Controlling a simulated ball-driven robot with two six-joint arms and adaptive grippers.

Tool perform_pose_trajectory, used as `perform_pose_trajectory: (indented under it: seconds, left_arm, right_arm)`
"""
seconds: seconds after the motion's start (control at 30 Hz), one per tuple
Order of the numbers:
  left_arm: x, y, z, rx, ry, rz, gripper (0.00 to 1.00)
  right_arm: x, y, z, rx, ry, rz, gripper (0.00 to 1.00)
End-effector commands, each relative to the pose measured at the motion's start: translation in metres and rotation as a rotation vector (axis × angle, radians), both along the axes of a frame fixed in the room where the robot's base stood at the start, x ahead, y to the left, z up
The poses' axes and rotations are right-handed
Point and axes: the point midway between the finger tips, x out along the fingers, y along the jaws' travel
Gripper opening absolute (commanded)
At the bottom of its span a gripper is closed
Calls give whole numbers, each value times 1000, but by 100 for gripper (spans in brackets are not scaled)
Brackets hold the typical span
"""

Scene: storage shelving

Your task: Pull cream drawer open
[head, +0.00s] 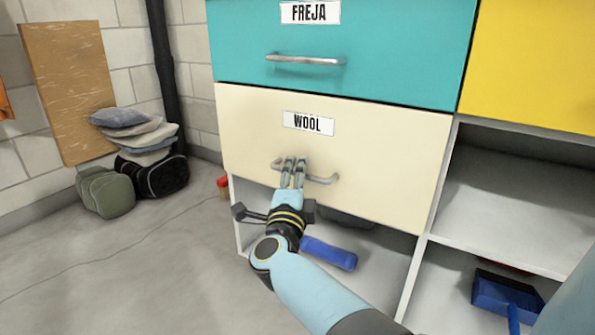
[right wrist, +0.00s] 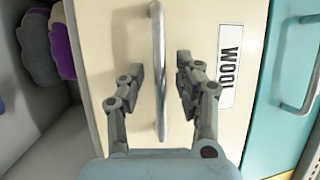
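The cream drawer (head: 385,165) with the label WOOL (head: 308,123) sits under a teal drawer, and its front looks about flush with it. Its metal bar handle (head: 322,181) is partly covered by my right gripper (head: 292,162) in the head view. In the right wrist view the handle (right wrist: 158,100) runs between the two fingers of the right gripper (right wrist: 160,68). The fingers are apart, one on each side of the bar, with visible gaps. My left gripper is not in view.
The teal drawer (head: 400,50) with its own handle (head: 305,60) is above. Open compartments are below and right, with a blue dustpan (head: 492,292) and a blue roll-shaped object (head: 330,252). Cushions (head: 140,130) and bags stand by the left wall. Floor at left is clear.

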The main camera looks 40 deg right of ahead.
Motion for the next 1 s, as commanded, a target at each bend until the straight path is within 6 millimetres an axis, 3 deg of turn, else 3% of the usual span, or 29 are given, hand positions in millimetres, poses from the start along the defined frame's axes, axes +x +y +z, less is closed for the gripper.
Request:
perform_pose_trajectory:
  seconds: [0.13, 0.4, 1.0]
  left_arm:
    - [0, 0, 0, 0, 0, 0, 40]
    - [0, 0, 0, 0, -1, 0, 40]
    - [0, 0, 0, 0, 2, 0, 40]
  right_arm:
    - [0, 0, 0, -1, 1, 0, 34]
    - [0, 0, 0, -1, 1, 0, 0]
    - [-1, 0, -1, -1, 4, 0, 0]
